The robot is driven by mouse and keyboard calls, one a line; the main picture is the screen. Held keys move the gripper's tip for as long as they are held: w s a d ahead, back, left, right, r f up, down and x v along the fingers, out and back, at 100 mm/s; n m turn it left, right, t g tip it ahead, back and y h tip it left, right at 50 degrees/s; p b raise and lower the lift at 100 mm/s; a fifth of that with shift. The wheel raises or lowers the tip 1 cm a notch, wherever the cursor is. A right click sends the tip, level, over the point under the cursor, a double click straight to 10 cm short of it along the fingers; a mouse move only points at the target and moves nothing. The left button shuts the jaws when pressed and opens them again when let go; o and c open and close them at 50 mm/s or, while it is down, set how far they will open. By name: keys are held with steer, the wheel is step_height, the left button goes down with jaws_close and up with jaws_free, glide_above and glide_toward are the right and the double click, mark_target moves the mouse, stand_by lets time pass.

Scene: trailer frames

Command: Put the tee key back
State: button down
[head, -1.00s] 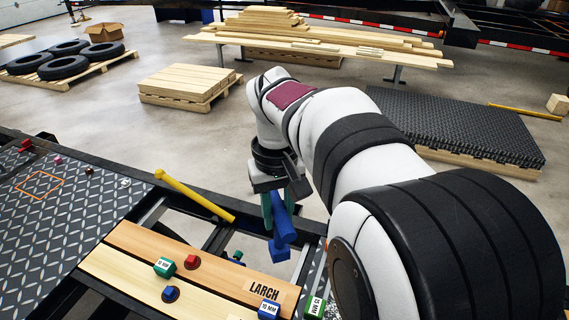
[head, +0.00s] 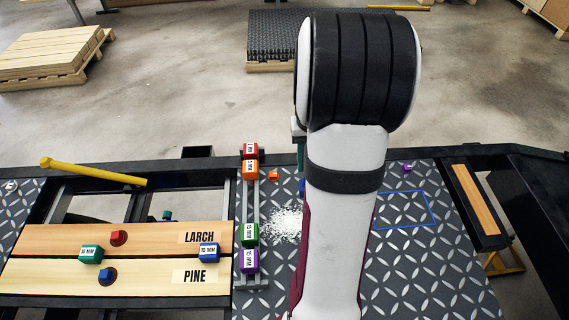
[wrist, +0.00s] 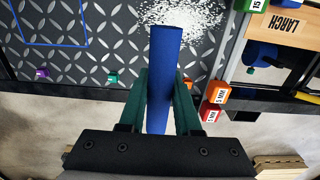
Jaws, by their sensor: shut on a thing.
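The blue tee key (wrist: 165,75) is held between the green fingers of my gripper (wrist: 163,98) in the wrist view. Its bar sticks out past the fingertips over the diamond plate. In the head view my arm hides most of the gripper; only a sliver of green finger (head: 300,156) shows at the arm's left edge. A blue outline (head: 405,225) is drawn on the plate right of my arm. It also shows at upper left in the wrist view (wrist: 52,45), and the part of it in view is empty.
White granules (head: 285,224) lie on the plate. A rack with red (head: 250,150), orange (head: 250,170), green (head: 249,235) and purple (head: 249,261) labelled blocks stands left of them. Farther left are LARCH (head: 150,237) and PINE (head: 150,274) planks with blocks, and a yellow bar (head: 92,173).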

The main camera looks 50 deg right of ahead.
steer(key=w+f, duration=0.3)
steer(key=f, duration=0.3)
steer(key=shift+a, duration=0.35)
steer(key=shift+f, duration=0.1)
steer(key=c, duration=0.6)
jaws_free()
